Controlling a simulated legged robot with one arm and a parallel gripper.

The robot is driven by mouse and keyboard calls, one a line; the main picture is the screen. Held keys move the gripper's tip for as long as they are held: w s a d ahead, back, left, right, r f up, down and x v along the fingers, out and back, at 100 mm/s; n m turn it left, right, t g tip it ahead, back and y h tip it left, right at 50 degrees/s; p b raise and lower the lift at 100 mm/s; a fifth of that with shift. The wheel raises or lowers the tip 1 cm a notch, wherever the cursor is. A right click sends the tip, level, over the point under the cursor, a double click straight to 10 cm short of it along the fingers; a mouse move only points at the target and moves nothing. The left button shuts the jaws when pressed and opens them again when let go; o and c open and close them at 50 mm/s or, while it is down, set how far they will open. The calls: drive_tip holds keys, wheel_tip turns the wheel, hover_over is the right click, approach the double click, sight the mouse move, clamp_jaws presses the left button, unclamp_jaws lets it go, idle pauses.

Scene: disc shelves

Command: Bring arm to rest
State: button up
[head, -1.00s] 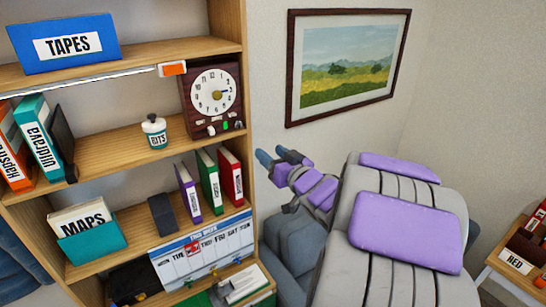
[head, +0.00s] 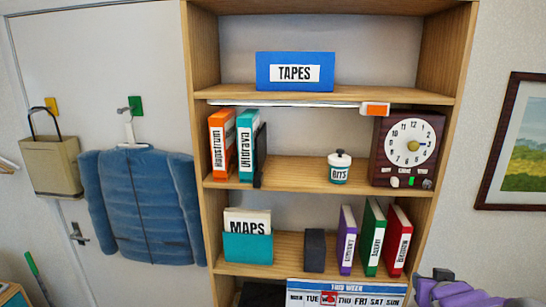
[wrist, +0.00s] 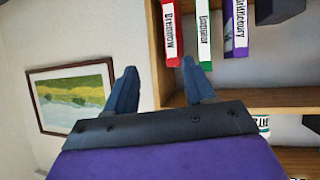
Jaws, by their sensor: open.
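My gripper (wrist: 160,88) shows in the wrist view with its two blue fingers apart and nothing between them. It points toward the wooden shelf (wrist: 277,98) and the framed picture (wrist: 72,97), and that view is upside down. In the head view only a purple and grey part of my arm shows at the bottom right corner, in front of the shelf's lower right side. The fingers are out of the head view.
The shelf (head: 195,165) holds a blue TAPES box (head: 294,72), binders, a BITS jar (head: 340,168), a clock (head: 408,148), a teal MAPS box (head: 248,248) and a week calendar (head: 346,294). A blue jacket (head: 142,205) and a beige bag (head: 50,165) hang at left.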

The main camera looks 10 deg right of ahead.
drive_tip(key=s+a+f+n+g+y+b, duration=0.1)
drive_tip(key=s+a+f+g+y+b, duration=0.1)
drive_tip(key=s+a+f+g+b, duration=0.5)
drive_tip(key=s+a+f+n+g+y+b, duration=0.2)
drive_tip(key=s+a+f, duration=0.6)
drive_tip(key=a+f, duration=0.4)
drive_tip(key=s+a+n+g+y+b, duration=0.1)
drive_tip(key=s+a+g+b, duration=0.2)
drive_tip(key=s+a, duration=0.5)
drive_tip(key=shift+s+a+f+n+y, duration=0.3)
drive_tip(key=shift+s+a+f, duration=0.1)
drive_tip(key=shift+s, duration=0.65)
